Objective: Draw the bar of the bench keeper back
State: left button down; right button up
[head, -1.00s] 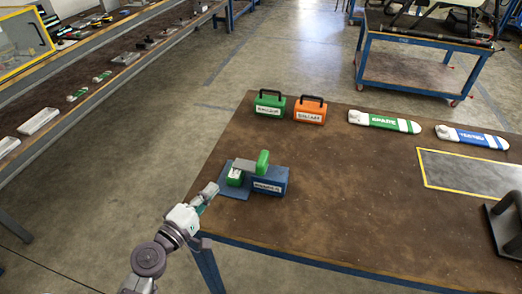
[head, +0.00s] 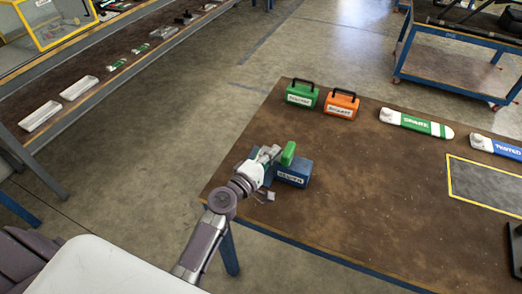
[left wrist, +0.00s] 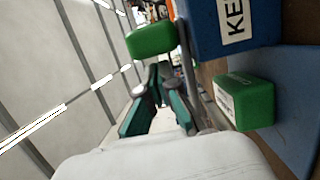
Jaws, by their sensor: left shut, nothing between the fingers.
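The bench keeper is a blue labelled block (head: 294,173) near the left corner of the brown bench, with a green grip (head: 288,153) above it. In the left wrist view the blue block (left wrist: 232,28), the green grip (left wrist: 151,41), the thin grey bar (left wrist: 188,62) and a green labelled block (left wrist: 246,102) on a blue plate (left wrist: 295,100) show. My left gripper (head: 270,153) is shut and empty, just left of the green grip in the head view. Its fingertips (left wrist: 158,76) also show beside the bar; I cannot tell whether they touch it. My arm hides part of the keeper. My right gripper is not in view.
A green case (head: 301,96) and an orange case (head: 341,105) stand behind the keeper. A green-white drone arm (head: 416,123) and a blue-white one (head: 498,147) lie farther right. The bench middle is clear. A blue cart (head: 455,70) stands beyond.

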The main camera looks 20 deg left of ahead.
aim_at(296, 169)
pick_arm(q)
jog(key=shift+d, duration=0.25)
jog(key=d, duration=0.6)
jog(key=shift+s+d, duration=0.15)
jog(key=shift+d, duration=0.25)
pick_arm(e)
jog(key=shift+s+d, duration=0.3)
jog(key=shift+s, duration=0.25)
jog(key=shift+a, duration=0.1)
